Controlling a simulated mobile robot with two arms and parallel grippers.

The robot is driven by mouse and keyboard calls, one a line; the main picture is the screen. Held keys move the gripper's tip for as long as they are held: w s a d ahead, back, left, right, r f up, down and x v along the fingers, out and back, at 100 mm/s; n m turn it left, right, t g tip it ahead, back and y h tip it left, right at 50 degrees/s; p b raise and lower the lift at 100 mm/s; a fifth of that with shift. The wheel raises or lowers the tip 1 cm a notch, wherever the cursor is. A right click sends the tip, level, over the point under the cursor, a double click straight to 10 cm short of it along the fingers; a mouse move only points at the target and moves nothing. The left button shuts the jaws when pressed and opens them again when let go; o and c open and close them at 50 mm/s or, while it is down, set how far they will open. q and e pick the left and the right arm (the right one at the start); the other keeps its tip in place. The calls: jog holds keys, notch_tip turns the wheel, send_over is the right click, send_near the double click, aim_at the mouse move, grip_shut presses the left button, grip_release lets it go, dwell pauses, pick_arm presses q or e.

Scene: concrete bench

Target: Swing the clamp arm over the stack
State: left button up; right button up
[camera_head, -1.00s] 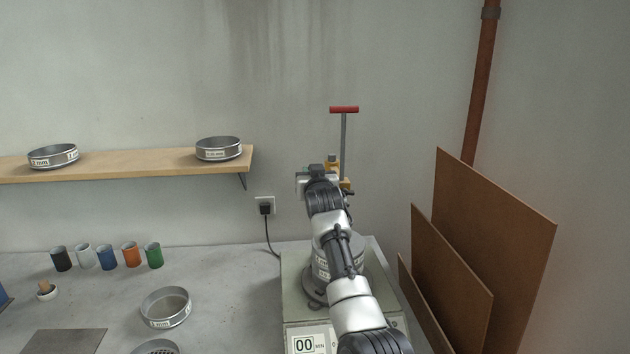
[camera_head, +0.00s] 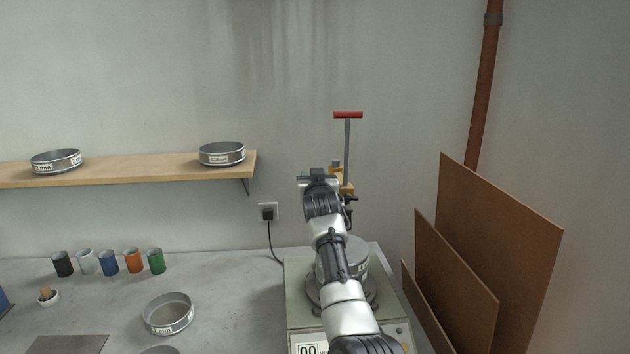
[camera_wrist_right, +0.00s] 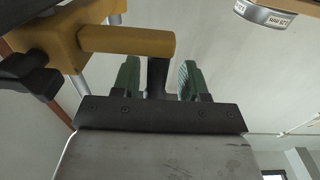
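The yellow clamp arm (camera_head: 347,187) sits on an upright grey post with a red T-handle (camera_head: 348,115) at the back of the shaker. In the right wrist view the yellow arm (camera_wrist_right: 125,41) crosses above my fingers, with a dark peg (camera_wrist_right: 157,77) hanging from it. My right gripper (camera_wrist_right: 160,80) has its green fingers either side of this peg, with a visible gap on each side. In the head view my right gripper (camera_head: 318,176) is beside the clamp. The sieve stack (camera_head: 356,258) stands on the shaker, partly hidden by my right arm. My left gripper is out of view.
The shaker (camera_head: 300,272) stands on the concrete bench (camera_head: 225,285). Brown boards (camera_head: 495,250) lean at its right. A loose sieve (camera_head: 168,314) and several coloured cups (camera_head: 109,262) are left. A wall shelf (camera_head: 120,171) holds two sieves.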

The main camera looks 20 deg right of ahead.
jog(key=b+v, duration=0.3)
jog(key=v, duration=0.7)
jog(key=shift+s+a, duration=0.15)
jog(key=shift+s, duration=0.25)
